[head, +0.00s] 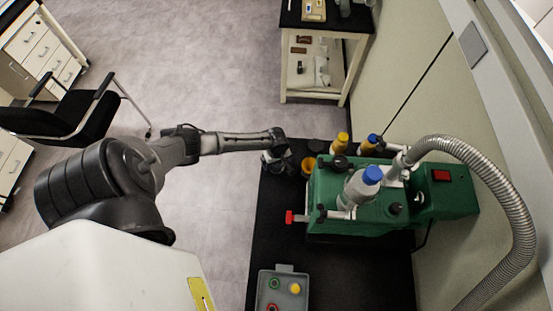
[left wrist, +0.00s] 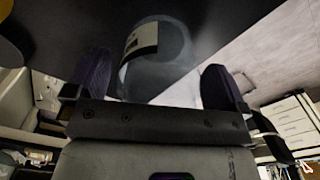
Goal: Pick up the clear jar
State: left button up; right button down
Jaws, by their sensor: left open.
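The clear jar (left wrist: 158,72) with a pale label shows in the left wrist view, on a dark surface and between the two dark fingers of my left gripper (left wrist: 155,82). The fingers are open; a gap shows between the jar and the right-hand finger, and the jar's left edge is close to the other finger. In the head view my left gripper (head: 275,155) is at the left edge of the black bench, and it largely hides the jar there. My right gripper is in neither view.
An amber container (head: 308,167) stands just right of the gripper. The green freeze dryer (head: 340,192) with a blue-capped bottle (head: 371,176) fills the bench to the right. A grey tray (head: 284,271) lies at the near end; black bench top (head: 268,225) between is clear.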

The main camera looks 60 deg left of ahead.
pick_arm(q)
jog(key=shift+f, duration=0.1)
jog(key=c, duration=0.9)
notch_tip(320, 180, up, 10)
jog(key=shift+f+p, duration=0.15)
jog(key=shift+p, duration=0.5)
